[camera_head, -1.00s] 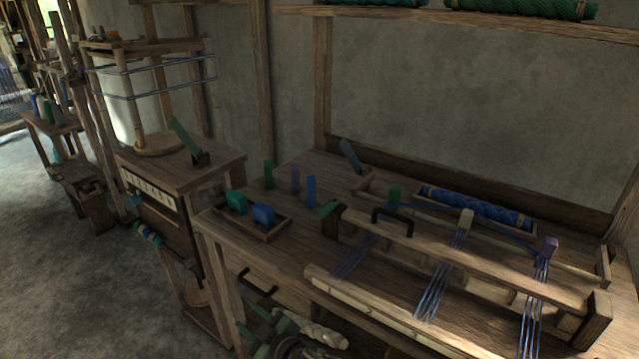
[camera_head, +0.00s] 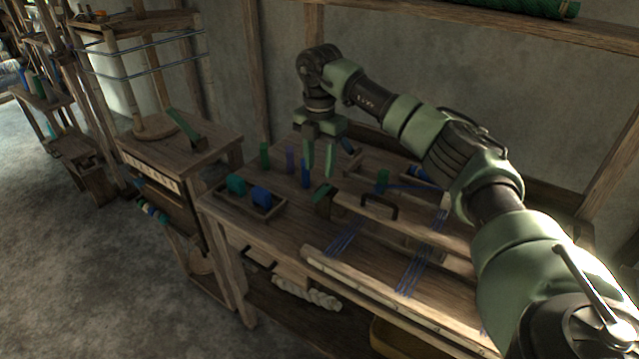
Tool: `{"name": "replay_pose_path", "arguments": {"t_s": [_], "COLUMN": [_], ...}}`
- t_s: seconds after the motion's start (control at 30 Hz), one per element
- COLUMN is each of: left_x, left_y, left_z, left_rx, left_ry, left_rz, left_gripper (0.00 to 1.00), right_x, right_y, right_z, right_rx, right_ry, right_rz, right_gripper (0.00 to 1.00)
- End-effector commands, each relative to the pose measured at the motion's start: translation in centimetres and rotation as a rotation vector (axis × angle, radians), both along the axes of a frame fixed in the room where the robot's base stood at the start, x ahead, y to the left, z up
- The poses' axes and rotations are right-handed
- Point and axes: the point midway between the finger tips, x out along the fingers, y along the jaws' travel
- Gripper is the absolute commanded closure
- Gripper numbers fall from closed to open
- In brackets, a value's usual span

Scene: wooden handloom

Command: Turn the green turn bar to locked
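A small green block (camera_head: 323,201) sits at the left end of the wooden front beam of the loom on the bench; it looks like the green turn bar, though its locked or unlocked position cannot be told. My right gripper (camera_head: 320,170) hangs above and just behind it, fingers pointing down. The fingers are apart with nothing seen between them, and no contact with the green block is visible. My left gripper is not in view.
A dark handle (camera_head: 379,204) stands on the beam (camera_head: 420,222) right of the green block. A tray (camera_head: 250,208) with teal and blue blocks lies to the left. Upright green (camera_head: 264,155) and blue pegs (camera_head: 305,173) stand close behind. My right arm covers the bench's right side.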

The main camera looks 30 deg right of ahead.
Motion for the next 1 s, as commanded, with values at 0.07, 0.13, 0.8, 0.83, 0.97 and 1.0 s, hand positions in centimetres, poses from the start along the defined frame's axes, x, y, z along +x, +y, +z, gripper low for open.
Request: {"name": "replay_pose_path", "arguments": {"t_s": [0.07,0.13,0.8,0.83,0.97,1.0], "left_x": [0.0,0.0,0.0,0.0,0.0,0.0], "left_y": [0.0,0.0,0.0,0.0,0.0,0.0], "left_z": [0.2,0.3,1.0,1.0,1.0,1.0], "left_rx": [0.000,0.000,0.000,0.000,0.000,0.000], "left_ry": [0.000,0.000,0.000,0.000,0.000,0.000], "left_rz": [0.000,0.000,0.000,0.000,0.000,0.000], "left_gripper": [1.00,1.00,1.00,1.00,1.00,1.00], "right_x": [-0.2,-0.2,-0.1,-0.1,-0.1,-0.1], "right_y": [-0.2,-0.2,0.0,0.0,0.0,0.0], "right_z": [-0.8,-1.9,-7.5,-7.5,-7.5,-7.5], "right_rx": [-0.007,-0.005,-0.001,-0.001,-0.001,-0.001], "right_ry": [0.008,0.008,0.003,0.003,0.002,0.002], "right_rz": [-0.005,-0.004,0.001,0.001,0.002,0.002], "right_gripper": [0.60,0.60,0.60,0.60,0.93,1.00]}}
